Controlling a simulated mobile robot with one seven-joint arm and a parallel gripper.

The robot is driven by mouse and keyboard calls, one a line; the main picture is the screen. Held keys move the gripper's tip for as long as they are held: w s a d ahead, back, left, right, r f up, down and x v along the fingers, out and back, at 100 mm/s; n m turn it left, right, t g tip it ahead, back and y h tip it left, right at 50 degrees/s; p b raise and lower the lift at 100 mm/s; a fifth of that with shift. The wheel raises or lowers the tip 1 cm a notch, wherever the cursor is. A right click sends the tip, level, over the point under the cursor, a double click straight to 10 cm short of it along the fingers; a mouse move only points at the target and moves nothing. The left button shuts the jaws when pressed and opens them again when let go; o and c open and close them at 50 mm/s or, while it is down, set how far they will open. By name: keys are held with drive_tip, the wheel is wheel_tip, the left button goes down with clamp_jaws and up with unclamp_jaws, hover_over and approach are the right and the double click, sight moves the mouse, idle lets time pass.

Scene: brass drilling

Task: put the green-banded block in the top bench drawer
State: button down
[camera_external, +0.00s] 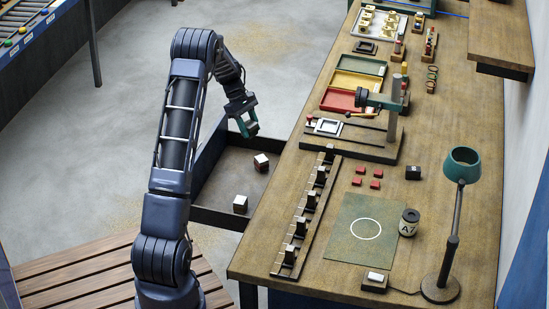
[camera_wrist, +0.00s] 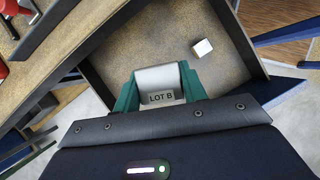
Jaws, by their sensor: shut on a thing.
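My gripper (camera_external: 248,129) is over the open drawer at the bench's left side. In the wrist view, my gripper's green fingers (camera_wrist: 160,88) are shut on a pale block labelled LOT B (camera_wrist: 158,78). No green band shows on its visible faces. The drawer (camera_external: 215,177) is pulled out, and its floor also shows in the wrist view (camera_wrist: 225,78). Another white-topped block (camera_external: 240,204) lies in the drawer nearer the camera, also in the wrist view (camera_wrist: 203,47).
The bench (camera_external: 420,110) carries a rack of small blocks (camera_external: 303,222), a drill stand (camera_external: 380,110), coloured trays (camera_external: 355,80), a green mat (camera_external: 350,215), a tin (camera_external: 408,222) and a lamp (camera_external: 455,205). The drawer has free floor around the blocks.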

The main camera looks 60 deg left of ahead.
sight(255, 190)
wheel_tip(255, 190, down, 24)
drive_tip(key=shift+r, duration=0.25)
idle(0.6)
drive_tip(key=c, duration=0.8)
unclamp_jaws()
drive_tip(key=shift+f, duration=0.15)
